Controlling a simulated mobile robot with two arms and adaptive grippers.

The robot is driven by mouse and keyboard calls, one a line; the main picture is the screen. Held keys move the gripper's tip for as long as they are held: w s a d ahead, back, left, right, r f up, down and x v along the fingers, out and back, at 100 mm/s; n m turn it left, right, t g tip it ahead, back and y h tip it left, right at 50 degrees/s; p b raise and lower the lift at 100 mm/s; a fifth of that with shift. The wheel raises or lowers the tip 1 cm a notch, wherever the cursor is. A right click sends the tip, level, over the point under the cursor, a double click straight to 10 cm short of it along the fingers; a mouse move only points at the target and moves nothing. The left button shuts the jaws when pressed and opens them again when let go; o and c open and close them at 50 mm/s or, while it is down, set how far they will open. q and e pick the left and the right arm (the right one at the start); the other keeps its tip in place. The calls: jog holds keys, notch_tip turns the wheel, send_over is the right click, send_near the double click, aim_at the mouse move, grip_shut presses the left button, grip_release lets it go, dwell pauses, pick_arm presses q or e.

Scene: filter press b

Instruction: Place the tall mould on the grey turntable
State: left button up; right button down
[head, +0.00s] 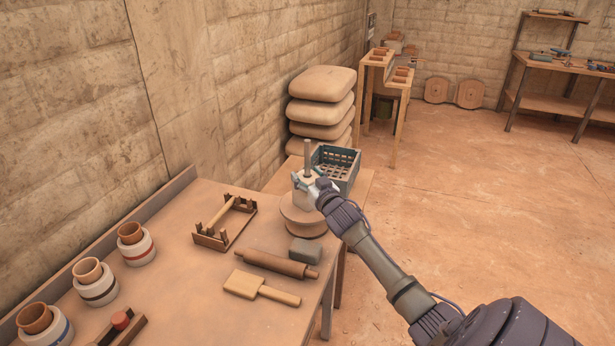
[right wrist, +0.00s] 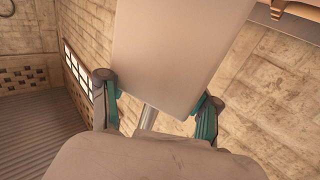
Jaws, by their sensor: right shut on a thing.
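My right gripper (head: 318,190) is shut on the tall mould, a pale block (head: 301,184). In the right wrist view the pale mould (right wrist: 183,45) stands tilted in the picture between the two green-sided fingers (right wrist: 157,97). In the head view it is over a round turntable (head: 302,218) at the far right end of the table. I cannot tell whether its base touches the turntable, because the gripper and the mould's small size hide the contact. A grey upright rod (head: 308,156) shows just above the mould. My left gripper is not in view.
A blue-grey crate (head: 336,166) stands close behind the mould. A grey block (head: 305,250), a rolling pin (head: 277,264) and a wooden paddle (head: 261,288) lie in front. A wooden rack (head: 224,221) and several pots (head: 136,244) are to the left. Stacked sacks (head: 322,95) stand beyond.

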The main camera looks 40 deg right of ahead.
jog(key=shift+r, duration=0.15)
jog(key=shift+c, duration=1.2)
grip_release()
jog(key=shift+f, duration=0.2)
jog(key=shift+r, duration=0.15)
jog(key=shift+s+a, duration=0.15)
jog(key=shift+s, duration=0.15)
jog(key=v, duration=1.1)
jog(key=shift+s, duration=0.25)
